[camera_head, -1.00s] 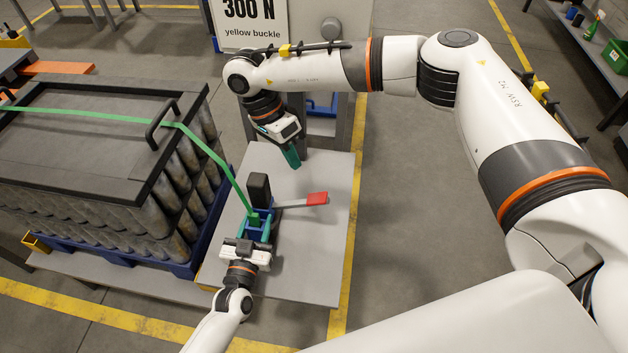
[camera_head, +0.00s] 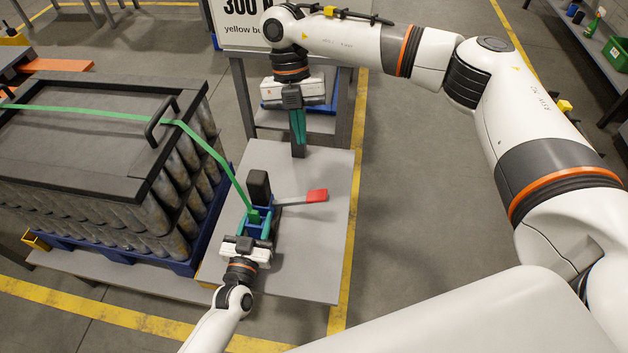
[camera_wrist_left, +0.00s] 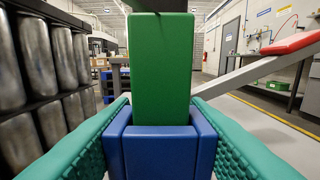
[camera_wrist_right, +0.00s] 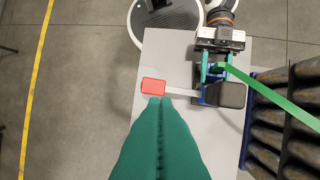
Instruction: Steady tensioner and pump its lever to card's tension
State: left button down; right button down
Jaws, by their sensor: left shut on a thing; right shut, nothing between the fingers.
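The tensioner (camera_head: 260,222) stands on a grey table, with a blue body, a black block and a pale lever ending in a red grip (camera_head: 317,196). The lever sticks out to the right. My left gripper (camera_head: 252,238) is shut on the tensioner's blue body; in the left wrist view its teal fingers flank the blue body (camera_wrist_left: 160,150). My right gripper (camera_head: 298,140) is shut and empty, pointing down beyond the lever. In the right wrist view the red grip (camera_wrist_right: 153,86) shows just past its fingertips, apart in the head view. The card (camera_head: 240,15) reads 300 N, yellow buckle, partly hidden by my right arm.
The table (camera_head: 315,255) is clear around the lever. A stand with a blue tray (camera_head: 325,105) is behind.

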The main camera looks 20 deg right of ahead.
jog(key=shift+d+r+m, duration=0.1)
jog(key=shift+m, duration=0.5)
send_over(328, 195)
jog(key=w+a, duration=0.2)
jog(key=a, duration=0.1)
notch_tip(328, 195, down, 12)
jog(key=shift+a+r, duration=0.1)
jog(key=shift+r, duration=0.05)
jog(key=shift+s+d+f, duration=0.1)
jog(key=shift+d+f, duration=0.15)
jog(key=shift+f, duration=0.5)
jog(key=d+f+y, duration=0.1)
jog(key=s+d+f+t+y, duration=0.1)
jog(key=f, duration=0.1)
jog(key=f+y, duration=0.1)
jog(key=shift+s+d+f+n+t, duration=0.15)
jog(key=shift+s+d+n+t, duration=0.15)
jog(key=shift+s+d+t, duration=0.1)
jog(key=shift+w+f+y, duration=0.1)
jog(key=shift+f+y, duration=0.2)
jog(key=shift+y, duration=0.2)
